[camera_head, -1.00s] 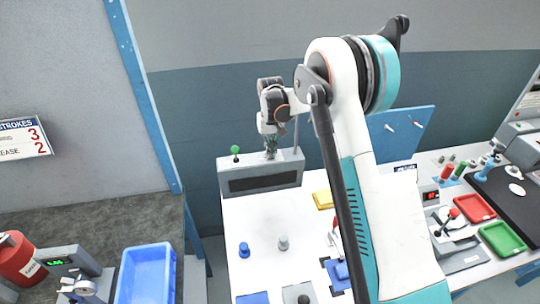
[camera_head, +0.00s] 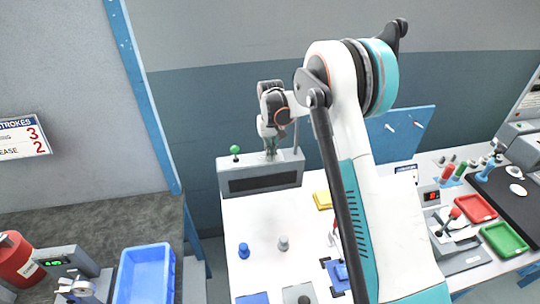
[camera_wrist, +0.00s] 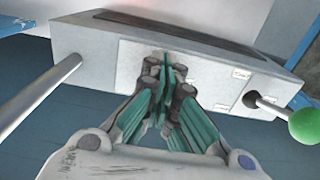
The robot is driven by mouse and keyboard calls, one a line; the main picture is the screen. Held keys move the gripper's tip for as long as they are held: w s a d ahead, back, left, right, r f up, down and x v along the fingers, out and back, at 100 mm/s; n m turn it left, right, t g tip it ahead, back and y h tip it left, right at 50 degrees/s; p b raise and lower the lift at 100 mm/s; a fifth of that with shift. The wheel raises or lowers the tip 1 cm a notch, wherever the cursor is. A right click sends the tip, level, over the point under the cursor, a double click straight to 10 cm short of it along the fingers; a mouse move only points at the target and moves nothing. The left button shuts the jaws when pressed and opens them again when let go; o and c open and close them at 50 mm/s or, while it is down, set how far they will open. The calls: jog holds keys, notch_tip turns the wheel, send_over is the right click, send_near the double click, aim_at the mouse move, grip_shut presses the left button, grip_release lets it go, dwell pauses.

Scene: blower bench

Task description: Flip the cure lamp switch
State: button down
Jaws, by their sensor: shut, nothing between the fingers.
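A grey box with a dark front window (camera_head: 262,180) stands at the back of the white bench; its top shows in the wrist view (camera_wrist: 90,45). A lever with a green ball knob (camera_head: 235,150) rises from the box, and the knob is at the right in the wrist view (camera_wrist: 304,125). My gripper (camera_wrist: 163,62) is shut and empty, pointing down at a pale plate (camera_wrist: 135,58) on the box top. The fingertips are at or just above that plate, and I cannot tell whether they touch it. They hide any switch there. The small labels are unreadable.
A metal post (camera_wrist: 40,98) rises from the box beside my gripper. A blue peg (camera_head: 243,250), a grey peg (camera_head: 283,243) and a yellow block (camera_head: 323,200) stand on the bench. A blue panel (camera_head: 402,130) is behind my arm.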

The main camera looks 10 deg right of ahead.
jog(key=shift+r, duration=0.15)
jog(key=shift+r+p, duration=1.45)
jog(key=shift+r, duration=1.9)
jog(key=shift+s+r, duration=0.1)
jog(key=shift+r, duration=0.05)
jog(key=s+d+r+t+b, duration=0.25)
jog(key=s+r+b, duration=0.35)
jog(key=s+r, duration=0.95)
jog(key=s+f+t+b, duration=0.2)
jog(key=s+f, duration=0.2)
jog(key=s, duration=0.8)
jog(key=s+f+t+b, duration=0.2)
jog(key=s+f, duration=0.3)
jog(key=s, duration=0.7)
jog(key=shift+s+d+t+b, duration=0.15)
jog(key=shift+d+t+b, duration=0.25)
jog(key=shift+b, duration=0.2)
